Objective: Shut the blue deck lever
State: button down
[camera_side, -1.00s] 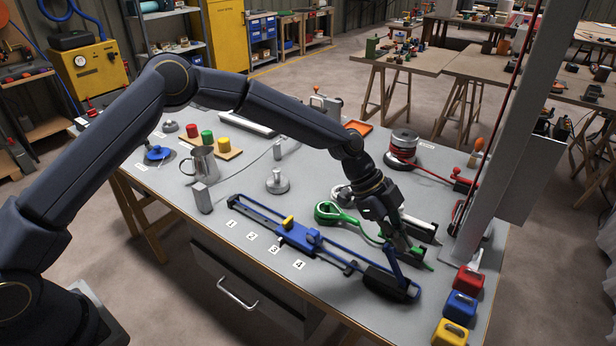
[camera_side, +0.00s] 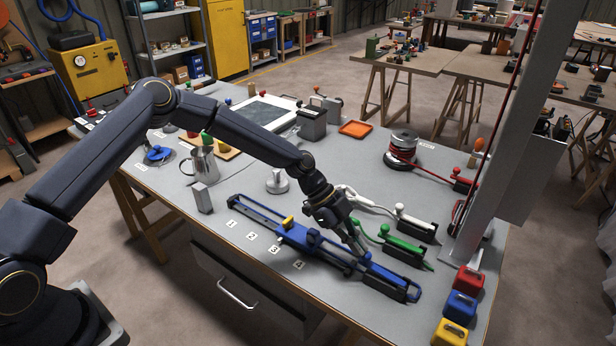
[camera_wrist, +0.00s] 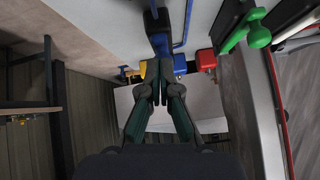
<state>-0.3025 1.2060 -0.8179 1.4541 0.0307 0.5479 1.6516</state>
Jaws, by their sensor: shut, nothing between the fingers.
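The blue deck lever (camera_side: 394,275) is at the right end of the long blue track, at the bench's front right. Its bar now lies low along its dark base (camera_side: 383,287), close to flat; whether it is fully down I cannot tell. My gripper (camera_side: 361,257) is shut and empty, just left of the lever's left end and low over the track. Whether the fingertips touch the lever is unclear. In the wrist view the shut fingers (camera_wrist: 157,92) point at blue parts (camera_wrist: 160,44), and they hide some of them.
The blue track (camera_side: 255,213) carries a yellow-tabbed slider (camera_side: 288,222). A green-handled lever (camera_side: 387,229) and a white-handled one (camera_side: 400,209) stand close behind my gripper. A grey post (camera_side: 490,150) rises at right. Red (camera_side: 468,278), blue (camera_side: 460,305) and yellow (camera_side: 450,332) blocks line the right edge.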

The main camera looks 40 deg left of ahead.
jog(key=shift+a+f, duration=0.3)
jog(key=shift+f, duration=0.55)
jog(key=shift+s+f, duration=0.1)
jog(key=shift+f, duration=0.05)
